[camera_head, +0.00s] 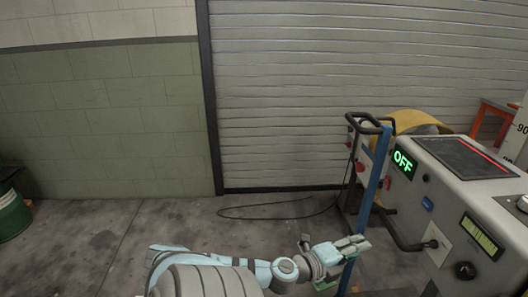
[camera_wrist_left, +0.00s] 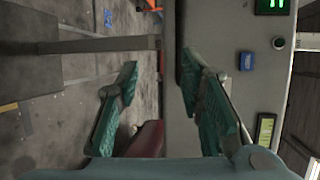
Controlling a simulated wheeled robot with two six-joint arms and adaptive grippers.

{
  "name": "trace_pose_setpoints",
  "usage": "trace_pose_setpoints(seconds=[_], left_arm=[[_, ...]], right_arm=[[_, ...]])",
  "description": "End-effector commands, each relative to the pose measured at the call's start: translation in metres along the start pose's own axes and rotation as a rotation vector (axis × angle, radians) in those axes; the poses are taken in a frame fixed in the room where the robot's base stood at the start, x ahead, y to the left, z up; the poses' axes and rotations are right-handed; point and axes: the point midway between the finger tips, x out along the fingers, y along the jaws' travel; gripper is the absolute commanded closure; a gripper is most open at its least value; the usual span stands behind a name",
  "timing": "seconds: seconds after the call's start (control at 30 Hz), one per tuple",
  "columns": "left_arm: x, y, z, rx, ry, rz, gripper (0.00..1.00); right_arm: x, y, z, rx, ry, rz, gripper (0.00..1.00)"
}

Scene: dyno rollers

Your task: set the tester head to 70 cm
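A white scale (camera_head: 515,135) with black marks stands at the right edge of the head view, cut off by the frame; I can read 90 on it. I cannot make out a tester head or pointer on it. My left gripper (camera_head: 352,246) is low, left of the grey console, and overlaps the foot of a blue post (camera_head: 371,182) in the head view. In the left wrist view the gripper (camera_wrist_left: 158,72) is open, with a clear gap between its green finger pads and nothing held. My right gripper is not in view.
The grey console (camera_head: 450,168) stands at right, with a green OFF display (camera_head: 403,161), a yellow-green display (camera_head: 481,236) and a black knob (camera_head: 465,270). A handled cart (camera_head: 368,125) and a cable (camera_head: 265,213) are behind my gripper. The floor at left is clear before a green drum (camera_head: 13,215).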

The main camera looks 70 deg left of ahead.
Motion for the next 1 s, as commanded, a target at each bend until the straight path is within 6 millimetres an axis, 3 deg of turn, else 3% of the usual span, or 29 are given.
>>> trace_pose_setpoints(seconds=[0.03,0.17,0.5,0.73,1.0], left_arm=[[-0.009,0.001,0.002,-0.009,-0.004,0.011,0.65],[-0.009,0.033,0.025,-0.098,-0.081,0.091,0.65],[-0.033,0.128,0.059,-0.326,-0.255,0.295,0.65],[-0.061,0.190,0.062,-0.484,-0.364,0.424,0.65],[-0.106,0.257,0.047,-0.669,-0.488,0.569,0.65]], right_arm=[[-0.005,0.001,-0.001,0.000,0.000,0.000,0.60],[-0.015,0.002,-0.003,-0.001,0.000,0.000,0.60],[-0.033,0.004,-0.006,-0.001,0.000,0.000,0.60],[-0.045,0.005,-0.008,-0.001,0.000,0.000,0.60],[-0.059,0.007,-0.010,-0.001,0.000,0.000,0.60]])
